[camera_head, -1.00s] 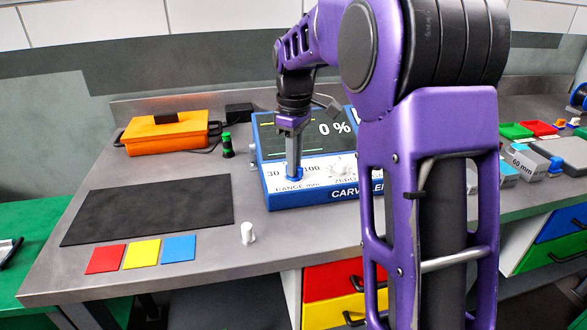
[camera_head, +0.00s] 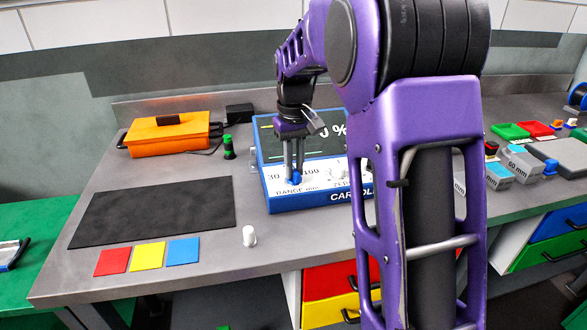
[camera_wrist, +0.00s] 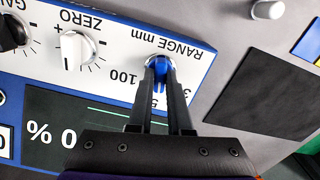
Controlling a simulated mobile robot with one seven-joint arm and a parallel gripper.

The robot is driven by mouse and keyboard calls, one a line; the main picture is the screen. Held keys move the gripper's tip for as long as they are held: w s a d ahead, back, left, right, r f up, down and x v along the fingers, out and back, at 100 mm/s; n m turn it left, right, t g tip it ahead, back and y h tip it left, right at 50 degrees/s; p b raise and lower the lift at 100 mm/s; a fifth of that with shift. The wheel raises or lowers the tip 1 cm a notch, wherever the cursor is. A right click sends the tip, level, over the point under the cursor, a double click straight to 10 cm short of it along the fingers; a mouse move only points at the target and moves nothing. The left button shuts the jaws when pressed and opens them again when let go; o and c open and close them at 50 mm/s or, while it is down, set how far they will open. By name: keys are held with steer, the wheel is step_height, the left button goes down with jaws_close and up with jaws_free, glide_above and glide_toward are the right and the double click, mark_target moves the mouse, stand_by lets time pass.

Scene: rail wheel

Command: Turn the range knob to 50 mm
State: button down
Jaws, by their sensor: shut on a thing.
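The blue range knob (camera_head: 295,180) sits at the left of the front panel of a blue-and-white instrument (camera_head: 320,199) marked "RANGE mm". My gripper (camera_head: 294,174) comes down on it from above. In the wrist view the two dark fingers (camera_wrist: 160,80) are shut on the blue knob (camera_wrist: 158,64), one on each side. The marks 30 and 100 show around it. The middle mark is partly hidden by the fingers, and I cannot tell exactly where the knob points. The dark screen shows "0 %".
A white zero knob (camera_wrist: 76,49) is beside the range knob. A white cylinder (camera_head: 249,236) stands in front, near the bench edge. A black mat (camera_head: 152,212), coloured squares and an orange case (camera_head: 168,136) are to the left. Grey blocks (camera_head: 520,167) lie to the right.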

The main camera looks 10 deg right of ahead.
mark_target(295, 170)
steer(key=shift+m, duration=0.8)
steer(key=shift+r+m+p, duration=0.1)
steer(key=shift+m+p, duration=0.2)
steer(key=c, duration=0.7)
jaws_free()
step_height(295, 170, up, 7)
steer(key=p, duration=0.6)
